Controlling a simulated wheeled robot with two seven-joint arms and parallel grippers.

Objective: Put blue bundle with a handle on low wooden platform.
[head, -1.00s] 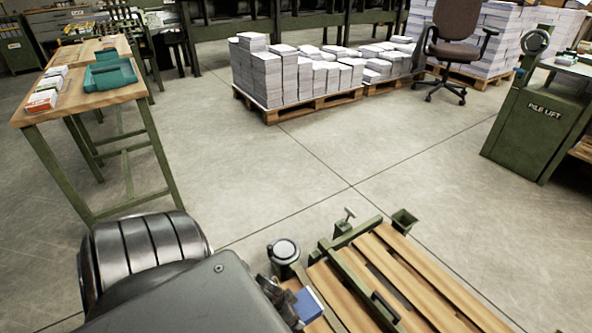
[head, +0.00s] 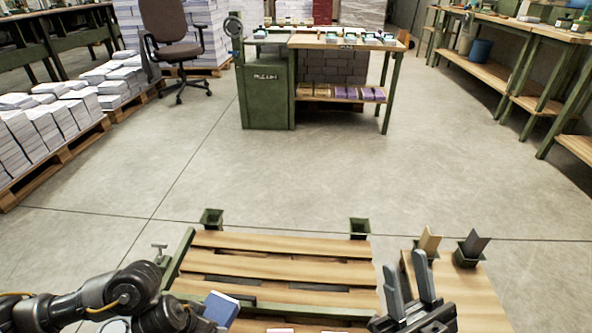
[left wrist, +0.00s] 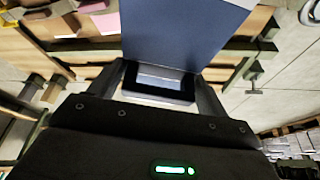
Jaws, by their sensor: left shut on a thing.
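The blue bundle (head: 221,308) is at the bottom of the head view, just right of my left arm's end. In the left wrist view its flat blue face (left wrist: 185,30) extends away from the fingers. My left gripper (left wrist: 163,82) is shut on it, with a dark frame-like part between the fingers. The low wooden platform (head: 280,243) has pale slats and a green frame. The bundle shows over its near left part; the height between them is unclear. My right gripper (head: 409,275) is open and empty at the platform's right, fingers apart and pointing up.
Green corner sockets (head: 212,218) stand at the platform's far edge. A wooden surface with two small upright holders (head: 470,252) lies to the right. Paper stacks (head: 60,115), a chair (head: 175,50) and a green-legged bench (head: 345,42) stand farther back. The floor between is clear.

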